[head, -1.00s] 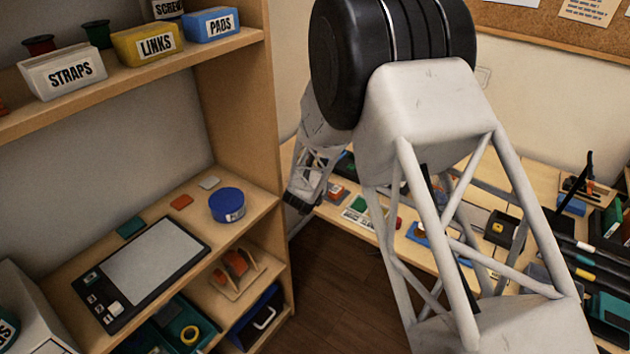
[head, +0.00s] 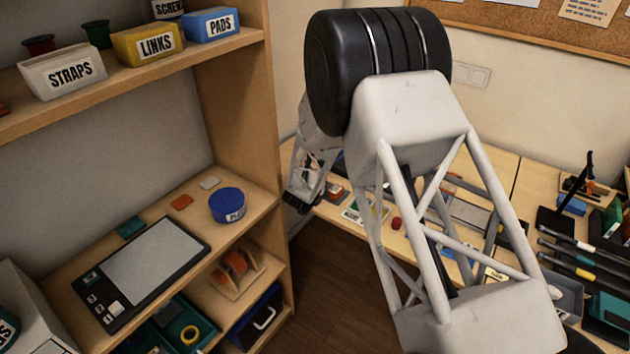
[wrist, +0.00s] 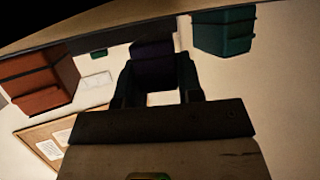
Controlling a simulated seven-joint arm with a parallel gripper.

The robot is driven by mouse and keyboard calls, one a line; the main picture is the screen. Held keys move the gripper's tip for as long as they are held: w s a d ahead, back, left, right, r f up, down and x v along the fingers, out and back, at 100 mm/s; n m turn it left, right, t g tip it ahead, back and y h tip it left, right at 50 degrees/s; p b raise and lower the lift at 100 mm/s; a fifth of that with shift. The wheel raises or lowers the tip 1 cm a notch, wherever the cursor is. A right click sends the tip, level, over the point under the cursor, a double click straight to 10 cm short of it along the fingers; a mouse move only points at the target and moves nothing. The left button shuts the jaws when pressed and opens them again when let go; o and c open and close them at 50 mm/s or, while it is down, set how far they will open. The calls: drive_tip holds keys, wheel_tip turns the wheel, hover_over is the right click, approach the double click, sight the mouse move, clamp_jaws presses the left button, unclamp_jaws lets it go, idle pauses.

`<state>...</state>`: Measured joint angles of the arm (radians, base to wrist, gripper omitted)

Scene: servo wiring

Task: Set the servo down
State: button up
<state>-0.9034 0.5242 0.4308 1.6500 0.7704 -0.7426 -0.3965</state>
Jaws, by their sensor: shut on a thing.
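In the wrist view my gripper (wrist: 157,66) has its two dark fingers on either side of a dark, purplish block (wrist: 151,50), which I take to be the servo. The gripper is shut on it. The light is dim, so the servo's details and any cable cannot be made out. A pale wall shows behind it, and the servo is not seen touching any surface. In the head view my arm's large white lattice link and black joint fill the middle; the servo cannot be made out there.
A workbench (head: 508,172) with tools and parts stands behind my arm. At left is a shelf unit (head: 233,118) with labelled bins, a dark-framed pad (head: 150,262) and a round blue tub (head: 227,205). Wooden floor (head: 330,275) shows between shelf and bench. A corkboard (head: 520,22) hangs behind.

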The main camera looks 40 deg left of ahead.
drive_tip(key=shift+f, duration=0.45)
drive_tip(key=shift+f, duration=0.15)
drive_tip(key=o, duration=0.9)
drive_tip(key=shift+s, duration=0.1)
drive_tip(key=shift+v, duration=3.8)
drive_tip(key=shift+d, duration=0.2)
